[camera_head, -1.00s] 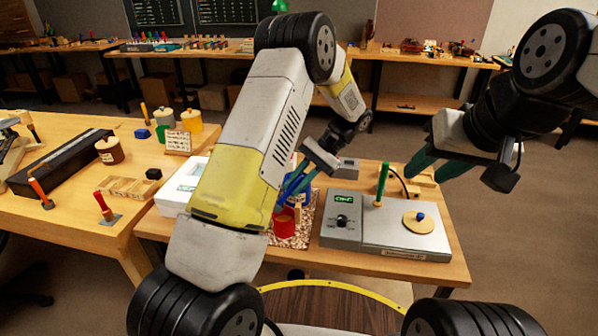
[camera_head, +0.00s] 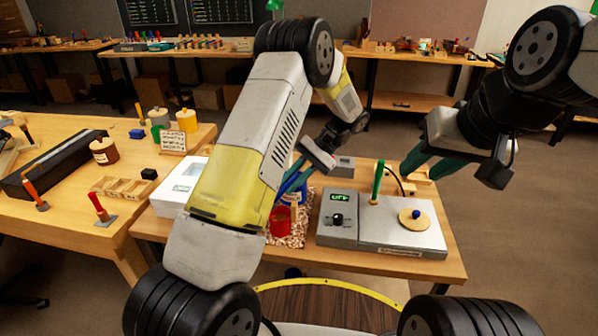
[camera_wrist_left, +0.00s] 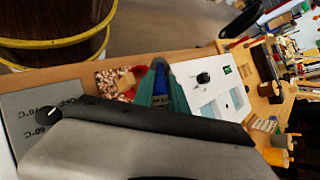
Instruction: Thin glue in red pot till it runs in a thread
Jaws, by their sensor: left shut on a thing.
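The red pot (camera_head: 281,222) stands on a speckled mat (camera_head: 299,232), partly hidden by my left arm. A blue container (camera_head: 304,191) stands just behind it. My left gripper (camera_head: 288,184), with teal fingers, points down just above and behind the red pot. It is shut on a slim blue thing, mostly hidden by the fingers. The left wrist view shows the fingers (camera_wrist_left: 157,90) with blue between and beyond them, and a bit of the red pot (camera_wrist_left: 127,84). The glue inside the pot cannot be seen. My right gripper (camera_head: 428,166) is open and empty, above the bench's back right.
A hot plate (camera_head: 400,236) with a display reading OFF, a round wooden lid (camera_head: 416,220) and a green-handled tool (camera_head: 378,182) are right of the mat. A white box (camera_head: 181,187) is to the left. A side table (camera_head: 75,210) carries jars and tools.

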